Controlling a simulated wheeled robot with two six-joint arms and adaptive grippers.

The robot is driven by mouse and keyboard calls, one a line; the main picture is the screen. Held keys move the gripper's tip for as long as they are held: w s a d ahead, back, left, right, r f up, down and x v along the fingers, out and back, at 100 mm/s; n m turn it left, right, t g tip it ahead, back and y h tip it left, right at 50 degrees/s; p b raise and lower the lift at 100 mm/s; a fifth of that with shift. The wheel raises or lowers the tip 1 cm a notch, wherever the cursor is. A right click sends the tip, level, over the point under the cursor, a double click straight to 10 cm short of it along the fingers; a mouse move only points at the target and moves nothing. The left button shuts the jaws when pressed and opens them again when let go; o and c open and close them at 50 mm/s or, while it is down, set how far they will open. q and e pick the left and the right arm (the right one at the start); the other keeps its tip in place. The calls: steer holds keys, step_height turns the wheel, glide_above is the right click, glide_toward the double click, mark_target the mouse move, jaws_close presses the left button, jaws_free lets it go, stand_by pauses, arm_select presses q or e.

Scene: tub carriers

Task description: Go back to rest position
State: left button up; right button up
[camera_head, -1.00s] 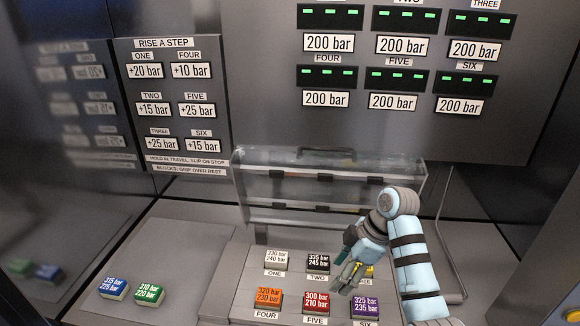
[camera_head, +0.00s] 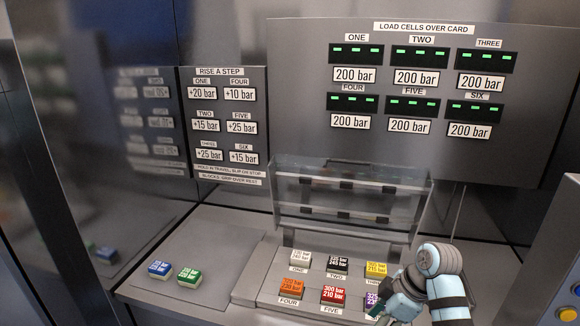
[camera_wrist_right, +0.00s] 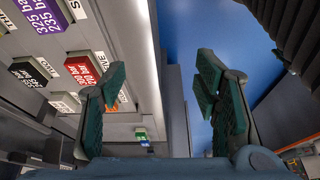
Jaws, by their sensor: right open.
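My right gripper (camera_head: 378,312) is at the lower right of the head view, in front of the purple block (camera_head: 372,299), which it partly hides. In the right wrist view, my right gripper (camera_wrist_right: 160,82) has its two green-padded fingers wide apart with nothing between them. The purple block (camera_wrist_right: 36,14) and the red block (camera_wrist_right: 84,70) lie on the panel to the left of the fingers there. My left gripper is in neither view.
White (camera_head: 300,259), black (camera_head: 337,264), yellow (camera_head: 376,270), orange (camera_head: 291,288) and red (camera_head: 333,295) blocks sit on the labelled panel. A raised clear cover (camera_head: 345,205) stands behind them. Blue (camera_head: 160,268) and green (camera_head: 189,275) blocks lie at the left.

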steer(key=s+d+f+m+t+h, duration=0.1)
steer(key=s+d+f+m+h, duration=0.1)
steer(key=s+f+m, duration=0.45)
steer(key=s+d+f+m+t+h, duration=0.1)
steer(key=s+d+f+m, duration=0.15)
steer(key=s+f, duration=0.65)
steer(key=s+r+m+h, duration=0.2)
steer(key=s+r+m, duration=0.2)
steer(key=s, duration=0.8)
steer(key=s+d+f+g+b, duration=0.1)
steer(key=d+f, duration=0.1)
steer(key=f, duration=1)
steer(key=s+d+f, duration=0.1)
steer(key=s+f, duration=0.1)
steer(key=f, duration=0.9)
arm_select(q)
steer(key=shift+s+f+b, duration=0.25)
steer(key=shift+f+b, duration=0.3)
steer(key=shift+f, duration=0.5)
arm_select(e)
steer(key=s+f+g, duration=0.1)
steer(key=s+f, duration=1)
steer(key=s, duration=0.1)
steer(key=shift+s+d+m, duration=0.35)
steer(key=shift+m, duration=0.05)
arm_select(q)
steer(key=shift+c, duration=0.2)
arm_select(e)
steer(key=shift+f, duration=0.1)
